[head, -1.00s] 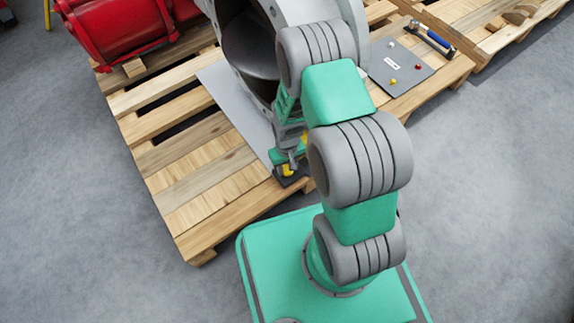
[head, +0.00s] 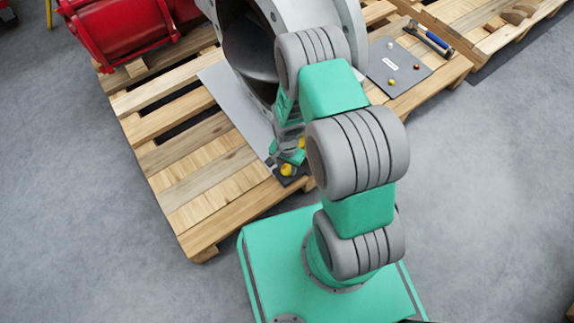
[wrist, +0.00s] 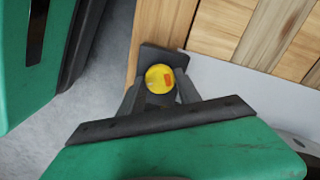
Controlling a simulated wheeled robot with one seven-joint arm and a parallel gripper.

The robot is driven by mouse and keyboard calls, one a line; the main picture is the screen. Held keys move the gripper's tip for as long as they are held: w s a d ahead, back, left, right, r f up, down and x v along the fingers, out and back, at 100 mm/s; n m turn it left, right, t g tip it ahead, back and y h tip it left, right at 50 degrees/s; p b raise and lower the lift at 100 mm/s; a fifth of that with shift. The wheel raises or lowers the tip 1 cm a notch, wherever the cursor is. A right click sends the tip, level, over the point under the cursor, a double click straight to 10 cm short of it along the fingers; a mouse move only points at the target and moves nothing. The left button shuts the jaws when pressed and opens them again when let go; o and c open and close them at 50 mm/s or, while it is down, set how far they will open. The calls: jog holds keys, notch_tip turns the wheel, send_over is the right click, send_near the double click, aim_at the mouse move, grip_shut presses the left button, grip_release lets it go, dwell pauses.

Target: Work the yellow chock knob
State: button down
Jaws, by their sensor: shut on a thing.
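The yellow chock knob (wrist: 159,74) is round, with an orange-red mark on its top. It sits on a dark plate at the pallet's edge. In the head view the yellow knob (head: 286,170) shows at the near corner of the pallet, just below my gripper (head: 290,159). In the wrist view my gripper (wrist: 159,88) has its two grey fingers on either side of the knob, shut on it. The fingertips' contact is partly hidden by the knob's top.
A large grey valve body (head: 322,18) stands behind my arm on the wooden pallet (head: 190,190). A red machine (head: 115,35) is at the upper left. A dark board (head: 412,75) with small coloured knobs and a blue-handled tool (head: 432,40) lie at the right.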

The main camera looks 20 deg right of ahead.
aim_at(287, 169)
jog(key=shift+m, duration=1.6)
jog(key=c, duration=0.8)
grip_release()
jog(key=shift+c, duration=0.2)
notch_tip(287, 169, up, 8)
jog(key=p, duration=0.4)
jog(key=shift+f, duration=0.1)
